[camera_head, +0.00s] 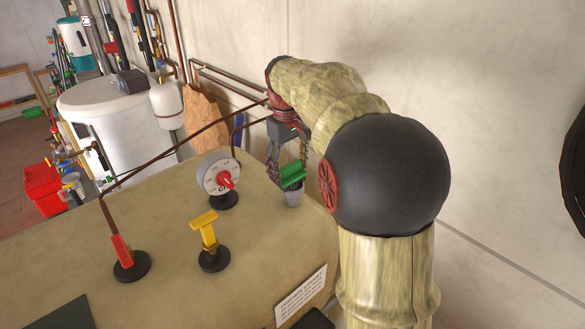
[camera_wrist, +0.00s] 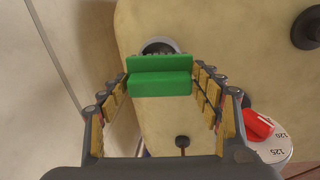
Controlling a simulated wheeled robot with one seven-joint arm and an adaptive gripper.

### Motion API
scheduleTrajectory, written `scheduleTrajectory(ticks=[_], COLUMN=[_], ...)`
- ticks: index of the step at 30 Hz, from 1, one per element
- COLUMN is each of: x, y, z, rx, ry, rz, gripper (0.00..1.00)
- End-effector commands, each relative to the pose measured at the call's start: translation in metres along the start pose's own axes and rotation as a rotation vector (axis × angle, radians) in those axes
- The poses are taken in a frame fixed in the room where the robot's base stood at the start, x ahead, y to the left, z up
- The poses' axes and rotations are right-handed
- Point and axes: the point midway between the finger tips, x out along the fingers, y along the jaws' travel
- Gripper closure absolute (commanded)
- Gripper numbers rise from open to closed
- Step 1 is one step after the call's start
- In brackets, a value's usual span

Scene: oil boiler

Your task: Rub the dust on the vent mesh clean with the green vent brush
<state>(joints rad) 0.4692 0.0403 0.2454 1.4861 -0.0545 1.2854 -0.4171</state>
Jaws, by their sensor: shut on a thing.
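The green vent brush (camera_head: 292,174) is at the grey cup (camera_head: 292,197) on the tan boiler top. My gripper (camera_head: 283,168) points down and is shut on the brush's green block. In the wrist view the green block (camera_wrist: 160,76) sits between both fingers, and the round cup (camera_wrist: 159,46) shows just beyond it. The bristles are mostly hidden, and I cannot tell whether the brush is still partly inside the cup. I cannot make out the vent mesh or its dust in either view.
A white dial with a red pointer (camera_head: 220,174) stands left of the cup. A yellow T-handle (camera_head: 207,232) and a red-handled lever (camera_head: 122,250) stand nearer on the boiler top (camera_head: 170,210). A white label plate (camera_head: 301,295) is at the front edge. The wall is close behind.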

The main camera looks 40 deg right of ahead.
Motion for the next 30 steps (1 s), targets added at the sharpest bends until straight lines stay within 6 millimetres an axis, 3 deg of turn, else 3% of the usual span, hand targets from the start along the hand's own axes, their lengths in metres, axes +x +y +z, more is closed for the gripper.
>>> scheduleTrajectory(ticks=[17, 30], x=[0.001, 0.002], y=[0.001, 0.000], z=[0.024, 0.004], rx=[0.001, -0.001], ry=[0.000, -0.001], rz=[0.000, -0.001], gripper=[0.56, 0.56])
